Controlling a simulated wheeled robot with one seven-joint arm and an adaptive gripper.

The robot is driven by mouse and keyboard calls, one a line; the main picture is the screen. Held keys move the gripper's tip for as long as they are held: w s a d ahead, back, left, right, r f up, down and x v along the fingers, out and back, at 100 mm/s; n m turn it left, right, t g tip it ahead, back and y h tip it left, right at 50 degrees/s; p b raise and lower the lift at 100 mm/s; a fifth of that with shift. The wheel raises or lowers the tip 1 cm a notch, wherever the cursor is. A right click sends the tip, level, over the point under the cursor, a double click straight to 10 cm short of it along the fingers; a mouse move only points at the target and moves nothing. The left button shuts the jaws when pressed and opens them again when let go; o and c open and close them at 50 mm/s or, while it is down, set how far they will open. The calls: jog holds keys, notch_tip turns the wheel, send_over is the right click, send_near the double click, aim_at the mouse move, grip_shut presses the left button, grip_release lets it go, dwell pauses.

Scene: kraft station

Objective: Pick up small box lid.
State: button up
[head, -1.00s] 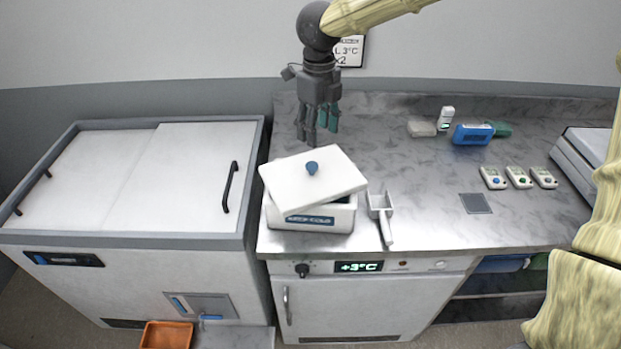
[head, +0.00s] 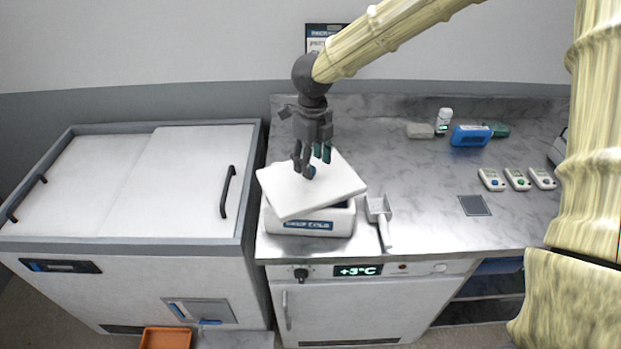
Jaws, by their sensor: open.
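A metal scoop (head: 379,219) lies just right of the box. Several small devices (head: 517,179) and a blue case (head: 470,135) lie farther right on the steel counter (head: 430,215). A white chest freezer (head: 120,185) stands at the left.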

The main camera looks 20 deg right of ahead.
jog(key=f, duration=0.1)
jog(key=f+p, duration=0.1)
jog(key=f, duration=0.1)
jog(key=shift+w+a, duration=0.15)
jog(key=shift+a, duration=0.2)
jog(key=shift+d+f, duration=0.1)
jog(key=shift+f, duration=0.2)
jog(key=c, duration=1.2)
